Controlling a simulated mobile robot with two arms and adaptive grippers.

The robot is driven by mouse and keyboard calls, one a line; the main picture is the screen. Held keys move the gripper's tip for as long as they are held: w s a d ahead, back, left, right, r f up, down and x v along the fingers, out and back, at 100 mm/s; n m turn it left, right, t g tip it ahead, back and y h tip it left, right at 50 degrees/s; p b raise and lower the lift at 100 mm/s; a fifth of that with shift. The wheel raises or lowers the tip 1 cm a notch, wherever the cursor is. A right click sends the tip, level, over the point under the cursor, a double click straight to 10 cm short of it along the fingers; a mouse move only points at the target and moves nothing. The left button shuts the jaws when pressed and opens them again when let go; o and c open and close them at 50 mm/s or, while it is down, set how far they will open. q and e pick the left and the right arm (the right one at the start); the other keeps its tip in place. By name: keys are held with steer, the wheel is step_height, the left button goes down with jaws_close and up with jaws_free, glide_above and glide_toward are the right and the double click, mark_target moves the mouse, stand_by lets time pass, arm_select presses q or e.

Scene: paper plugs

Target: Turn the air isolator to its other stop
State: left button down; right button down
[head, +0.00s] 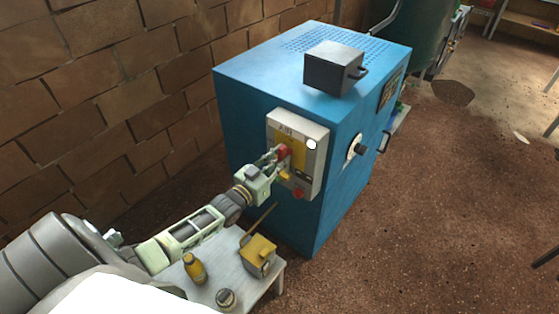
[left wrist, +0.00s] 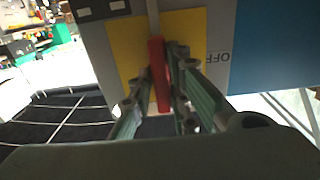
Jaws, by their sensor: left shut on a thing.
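The air isolator is a grey box (head: 312,134) marked AIR, with a yellow plate, on the side of the blue cabinet (head: 240,110). Its red handle (head: 283,151) shows in the head view beside my left gripper (head: 277,157). In the left wrist view the red handle (left wrist: 158,75) stands between the two fingers of my left gripper (left wrist: 160,95), which is shut on it. The word OFF shows on the grey face to the right of the yellow plate (left wrist: 185,28). The fingers hide part of the handle. My right gripper is not in view.
A dark metal box (head: 333,68) sits on the cabinet top. A black knob (head: 361,150) sticks out of the cabinet's right face. A low table (head: 240,290) below my left arm holds a yellow bottle (head: 194,268), a tin (head: 226,299) and a yellow box (head: 259,254). A brick wall is behind.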

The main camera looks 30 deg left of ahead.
arm_select(q)
steer(key=c, duration=1.7)
jaws_free()
steer(key=shift+s+a+f, duration=0.1)
steer(key=shift+a+f, duration=0.1)
steer(key=shift+r, duration=0.1)
steer(key=s, duration=0.8)
steer(key=s+a, duration=0.1)
steer(key=s, duration=0.3)
steer(key=shift+d, duration=0.1)
